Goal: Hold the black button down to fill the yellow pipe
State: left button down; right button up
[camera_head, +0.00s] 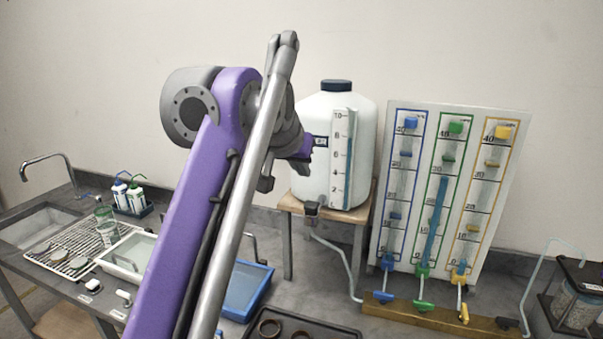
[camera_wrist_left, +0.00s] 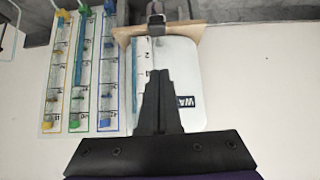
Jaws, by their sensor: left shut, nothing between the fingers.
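A white tank (camera_head: 333,140) with a scale stands on a wooden stand. At its base is a dark tap (camera_head: 311,208), also in the wrist view (camera_wrist_left: 156,20); I cannot make out a separate black button on it. The yellow pipe (camera_head: 481,190) is rightmost on the white panel, with a little blue at its bottom; in the wrist view it is leftmost (camera_wrist_left: 56,70). Its yellow lever (camera_head: 464,313) points outward. My left gripper (camera_wrist_left: 158,75) is shut and empty, its fingers in front of the tank in the wrist view. Its fingertips are not clear in the head view. My right gripper is out of view.
The green pipe (camera_head: 436,215) holds a tall blue column; the blue pipe (camera_head: 399,190) stands beside it. Blue (camera_head: 383,296) and green (camera_head: 423,304) levers lie crosswise. A hose (camera_head: 345,262) runs from the tap towards the wooden base. A blue tray (camera_head: 245,288) sits behind my arm.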

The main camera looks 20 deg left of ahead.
aim_at(312, 201)
pick_arm(q)
jog(key=x, duration=0.3)
jog(key=s+f+b+x, duration=0.1)
jog(key=x, duration=0.5)
jog(key=shift+s+a+f+b, duration=0.1)
jog(key=shift+s+f+b, duration=0.2)
jog(key=shift+b, duration=0.1)
jog(key=shift+s+f, duration=0.15)
jog(key=shift+f, duration=0.2)
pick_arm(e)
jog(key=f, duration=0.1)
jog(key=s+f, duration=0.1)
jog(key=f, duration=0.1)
